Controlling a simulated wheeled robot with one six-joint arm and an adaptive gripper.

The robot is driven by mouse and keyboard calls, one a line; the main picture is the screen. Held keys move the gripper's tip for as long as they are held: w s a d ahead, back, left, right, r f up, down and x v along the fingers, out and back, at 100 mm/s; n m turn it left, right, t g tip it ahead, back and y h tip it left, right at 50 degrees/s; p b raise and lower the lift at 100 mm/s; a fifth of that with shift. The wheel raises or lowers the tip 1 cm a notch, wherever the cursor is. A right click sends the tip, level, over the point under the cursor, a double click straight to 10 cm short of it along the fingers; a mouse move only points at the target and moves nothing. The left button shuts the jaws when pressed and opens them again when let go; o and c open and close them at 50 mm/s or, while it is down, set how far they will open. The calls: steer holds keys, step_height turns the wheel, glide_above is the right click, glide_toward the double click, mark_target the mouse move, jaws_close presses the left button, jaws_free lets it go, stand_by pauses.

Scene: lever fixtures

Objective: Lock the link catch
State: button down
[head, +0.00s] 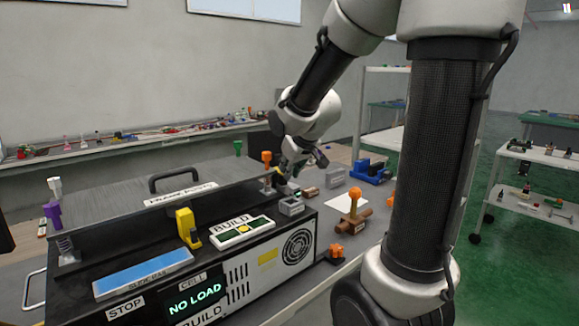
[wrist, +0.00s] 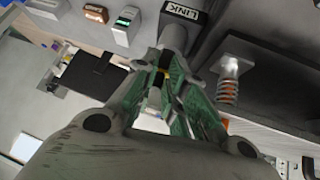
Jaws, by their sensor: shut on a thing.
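The link catch (wrist: 174,36) shows in the wrist view as a grey round post under a black LINK label (wrist: 183,12). My gripper (wrist: 163,78) has its green-padded fingers closed around the narrow end of the catch, where a small yellow bit shows between them. In the head view my gripper (head: 284,178) is at the far right end of the black machine's top (head: 130,215). There the catch is mostly hidden by my gripper, and I cannot tell its exact position.
A grey box with a green light (head: 291,205) stands close to my gripper. An orange-topped post (head: 267,158) is just left. A yellow lever (head: 187,228) and BUILD panel (head: 242,231) sit nearer the front. In the wrist view a spring-loaded metal post (wrist: 229,78) stands right of my fingers.

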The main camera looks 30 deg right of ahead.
steer(key=shift+s+f, duration=0.15)
steer(key=shift+f, duration=0.15)
steer(key=c, duration=1.5)
jaws_free()
steer(key=shift+r, duration=0.1)
steer(key=shift+r, duration=0.15)
steer(key=v, duration=1.1)
steer(key=shift+s+r, duration=0.1)
steer(key=shift+r, duration=0.25)
